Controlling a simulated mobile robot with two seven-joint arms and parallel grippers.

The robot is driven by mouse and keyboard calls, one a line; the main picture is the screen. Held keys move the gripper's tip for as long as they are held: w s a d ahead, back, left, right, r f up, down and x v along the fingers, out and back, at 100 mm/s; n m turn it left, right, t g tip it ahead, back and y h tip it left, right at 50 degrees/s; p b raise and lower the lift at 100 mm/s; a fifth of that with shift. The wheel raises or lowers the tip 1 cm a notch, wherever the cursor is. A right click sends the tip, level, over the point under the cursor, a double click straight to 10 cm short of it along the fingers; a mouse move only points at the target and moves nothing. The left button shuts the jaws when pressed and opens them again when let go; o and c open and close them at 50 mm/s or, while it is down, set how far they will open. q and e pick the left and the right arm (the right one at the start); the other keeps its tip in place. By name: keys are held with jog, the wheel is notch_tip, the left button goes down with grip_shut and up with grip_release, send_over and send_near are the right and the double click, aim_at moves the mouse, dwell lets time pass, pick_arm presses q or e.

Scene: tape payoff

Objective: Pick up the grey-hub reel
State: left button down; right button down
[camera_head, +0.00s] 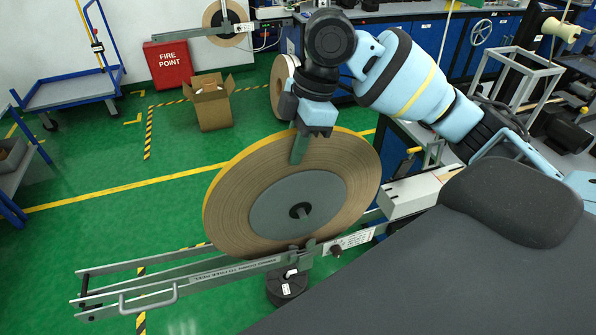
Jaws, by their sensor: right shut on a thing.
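The grey-hub reel (279,204) is a large brown disc of wound tape with a yellow outer edge, in the middle of the head view. It stands on edge, slightly tilted, at the long metal payoff frame (215,274). A dark spindle end shows at the hub's centre. My right gripper (300,147) comes down from above and is shut on the reel's upper rim, with one finger in front of the brown face. The other finger is hidden. I cannot tell whether the reel's lower edge touches the frame. My left gripper is not in view.
Another reel (279,86) stands behind my right gripper, partly hidden. A third reel (226,18) hangs at the back. An open cardboard box (214,111) sits on the green floor near a red fire-point box (168,64). A metal stand (517,75) is at right.

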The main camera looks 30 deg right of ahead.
notch_tip(320, 180, up, 14)
jog(key=shift+r+p, duration=0.2)
jog(key=shift+p, duration=0.1)
jog(key=shift+s, duration=0.1)
dwell(0.5)
